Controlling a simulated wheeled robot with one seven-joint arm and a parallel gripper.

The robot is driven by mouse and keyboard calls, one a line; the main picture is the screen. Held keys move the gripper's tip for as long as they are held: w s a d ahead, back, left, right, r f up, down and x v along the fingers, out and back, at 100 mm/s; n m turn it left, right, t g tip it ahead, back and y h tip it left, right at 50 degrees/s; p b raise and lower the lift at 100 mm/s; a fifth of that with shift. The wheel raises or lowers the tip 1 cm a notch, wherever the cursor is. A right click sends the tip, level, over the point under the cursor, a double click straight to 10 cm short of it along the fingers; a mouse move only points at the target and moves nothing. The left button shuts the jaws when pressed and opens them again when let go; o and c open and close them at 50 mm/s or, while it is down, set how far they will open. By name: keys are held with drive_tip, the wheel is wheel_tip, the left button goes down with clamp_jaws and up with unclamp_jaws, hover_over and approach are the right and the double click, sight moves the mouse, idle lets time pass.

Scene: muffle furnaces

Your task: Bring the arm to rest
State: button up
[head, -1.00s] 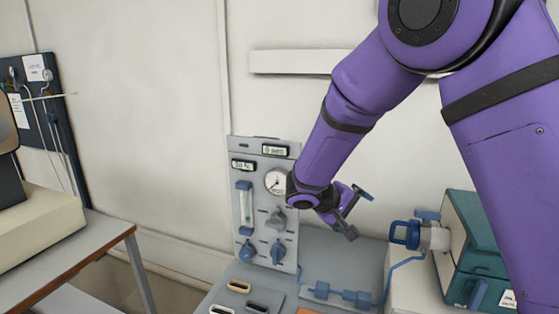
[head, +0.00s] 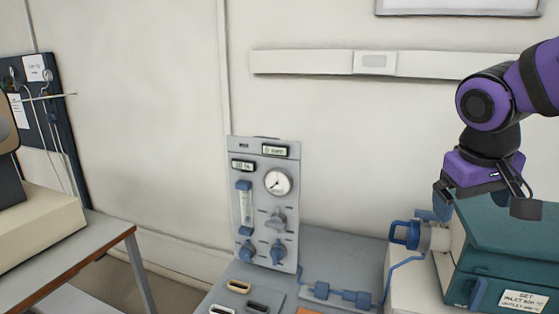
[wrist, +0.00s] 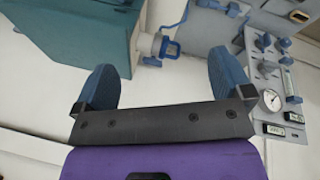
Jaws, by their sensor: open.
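My purple arm is raised at the right of the head view. My gripper (head: 485,203) hangs above and in front of the teal furnace (head: 510,235), jaws apart and empty. In the wrist view my gripper's two blue fingers (wrist: 165,82) stand wide apart with nothing between them. The furnace (wrist: 75,35) shows beyond them at the upper left there, with its blue-collared port fitting.
A grey gas panel (head: 264,205) with a gauge, flow tube and blue knobs stands at the bench's back left. A blue fitting (head: 406,234) and tube join the furnace side. A wall rail (head: 310,62) runs behind. A separate table (head: 60,258) stands left.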

drive_tip(key=s+r+t+y, duration=0.2)
drive_tip(key=s, duration=0.8)
drive_tip(key=shift+a+t+y, duration=0.3)
drive_tip(key=shift+a, duration=0.05)
drive_tip(key=shift+s+r, duration=0.1)
